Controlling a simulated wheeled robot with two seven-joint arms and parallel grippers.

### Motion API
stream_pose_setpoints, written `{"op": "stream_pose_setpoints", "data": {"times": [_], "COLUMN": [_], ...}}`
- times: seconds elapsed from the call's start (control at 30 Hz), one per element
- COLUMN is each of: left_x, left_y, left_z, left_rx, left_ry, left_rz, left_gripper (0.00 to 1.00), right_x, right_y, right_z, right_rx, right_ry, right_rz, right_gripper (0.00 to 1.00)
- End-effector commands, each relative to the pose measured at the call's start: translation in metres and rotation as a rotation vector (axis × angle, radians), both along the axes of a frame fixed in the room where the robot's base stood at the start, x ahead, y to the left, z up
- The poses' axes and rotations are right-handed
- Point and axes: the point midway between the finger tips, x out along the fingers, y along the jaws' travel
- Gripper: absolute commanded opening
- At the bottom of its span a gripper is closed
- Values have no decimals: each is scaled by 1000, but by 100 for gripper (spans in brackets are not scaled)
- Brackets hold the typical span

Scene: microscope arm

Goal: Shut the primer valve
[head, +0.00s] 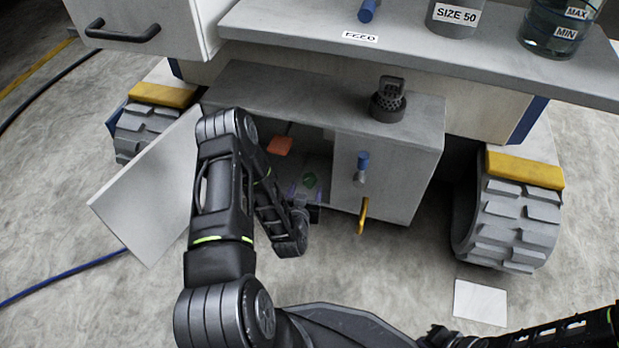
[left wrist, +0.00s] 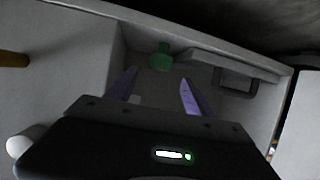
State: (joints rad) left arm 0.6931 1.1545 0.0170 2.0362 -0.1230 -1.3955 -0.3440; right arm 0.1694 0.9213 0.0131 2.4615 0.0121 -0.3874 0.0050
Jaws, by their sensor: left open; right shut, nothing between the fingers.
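No label marks the primer valve, so I cannot tell for sure which part it is. A small green part (head: 309,180) is inside the open low cabinet; it also shows in the left wrist view (left wrist: 161,58), beyond my fingertips. A yellow lever (head: 363,215) hangs on the cabinet's front panel, below a blue-capped knob (head: 362,165). My left gripper (head: 303,190) is open and empty at the cabinet opening. In the left wrist view its purple fingers (left wrist: 158,83) stand apart, on either side of the green part's line, not touching it. My right gripper is out of view.
The cabinet door (head: 150,190) stands open at the left. An orange-red piece (head: 280,146) is inside the cabinet. A dark knobbed fitting (head: 388,100) stands on top. A shelf (head: 400,50) with containers overhangs behind. A tracked wheel (head: 510,220) is at the right.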

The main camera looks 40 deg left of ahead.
Motion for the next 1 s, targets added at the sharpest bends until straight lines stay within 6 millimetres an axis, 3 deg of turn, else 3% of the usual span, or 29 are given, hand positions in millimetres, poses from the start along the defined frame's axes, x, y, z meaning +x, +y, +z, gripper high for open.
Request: {"op": "stream_pose_setpoints", "data": {"times": [0.27,0.7,1.0], "left_x": [11,61,65], "left_y": [5,31,32], "left_z": [-7,-30,-30], "left_rx": [1,1,-1], "left_ry": [-3,-3,-1], "left_rz": [0,1,-1], "left_gripper": [62,62,62], "right_x": [1,6,6], "right_y": [0,-2,-2], "right_z": [-7,-31,-31], "right_rx": [1,6,7], "right_ry": [-1,-3,-3], "right_rz": [0,-3,-3], "right_gripper": [0,0,0]}}
